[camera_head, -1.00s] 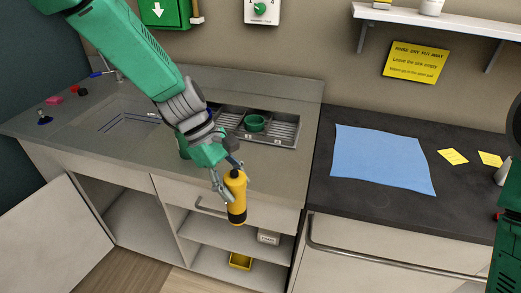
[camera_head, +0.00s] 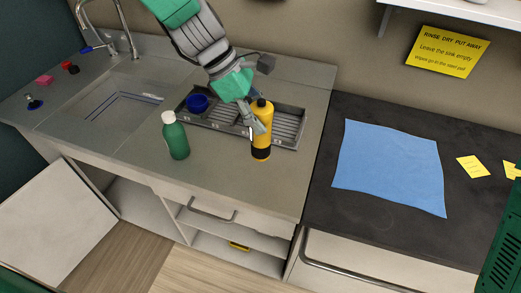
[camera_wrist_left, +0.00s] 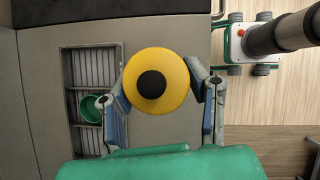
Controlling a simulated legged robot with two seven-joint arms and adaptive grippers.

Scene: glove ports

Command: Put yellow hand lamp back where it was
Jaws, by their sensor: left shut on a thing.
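The yellow hand lamp (camera_head: 261,140), a cylinder with a dark band near its bottom, is upright over the grey countertop by the front right of the drainer tray (camera_head: 286,141). My left gripper (camera_head: 258,128) is shut on the lamp from the side. In the left wrist view the lamp (camera_wrist_left: 174,93), seen end-on with a dark round centre, sits between both fingers (camera_wrist_left: 160,85). I cannot tell whether its base touches the counter. My right gripper is not in view.
A green bottle (camera_head: 176,140) stands on the counter left of the lamp. A blue cup (camera_head: 197,103) is in the tray's left part; a green cup (camera_wrist_left: 91,109) shows in the wrist view. A blue cloth (camera_head: 390,165) lies on the dark worktop.

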